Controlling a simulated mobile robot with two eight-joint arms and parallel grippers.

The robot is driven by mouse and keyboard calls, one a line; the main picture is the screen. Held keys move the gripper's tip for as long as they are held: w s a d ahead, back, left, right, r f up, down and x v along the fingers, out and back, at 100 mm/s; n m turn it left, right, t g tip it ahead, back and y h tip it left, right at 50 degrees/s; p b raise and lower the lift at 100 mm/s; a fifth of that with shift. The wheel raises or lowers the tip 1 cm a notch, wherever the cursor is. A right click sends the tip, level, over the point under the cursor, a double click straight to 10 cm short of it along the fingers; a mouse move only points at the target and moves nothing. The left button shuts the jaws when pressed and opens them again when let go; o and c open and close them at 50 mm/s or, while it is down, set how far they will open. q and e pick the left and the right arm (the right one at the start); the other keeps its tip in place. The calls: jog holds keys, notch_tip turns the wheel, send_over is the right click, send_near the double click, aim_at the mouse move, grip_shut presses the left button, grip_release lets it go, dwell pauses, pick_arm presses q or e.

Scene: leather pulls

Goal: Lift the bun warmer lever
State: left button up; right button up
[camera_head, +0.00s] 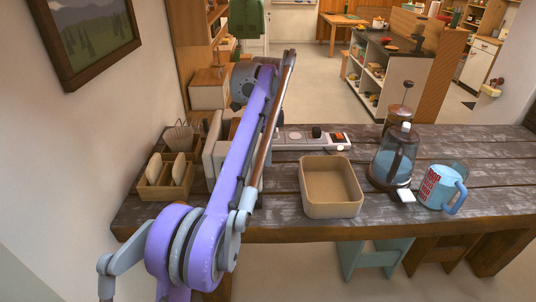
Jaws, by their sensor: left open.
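A pale grey boxy appliance (211,158), which looks like the bun warmer, stands on the left part of the dark plank table. My purple left arm crosses in front of it and hides much of it. I cannot make out its lever. My left gripper (242,84) is at the far upper end of the arm, above and beyond the appliance in the picture. It is open, but its fingers are hard to make out and I see nothing held. My right gripper is not in view.
A wooden caddy (151,192) with bread-like pieces stands left of the appliance. A white strip with knobs (293,139) lies behind an empty tan bin (330,211). A glass coffee pot (393,160) and a blue mug (437,189) stand right. A framed picture hangs on the left wall.

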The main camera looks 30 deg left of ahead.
pick_arm(q)
jog(key=shift+w+f, duration=0.3)
jog(key=shift+f, duration=0.1)
grip_shut()
dwell(1.2)
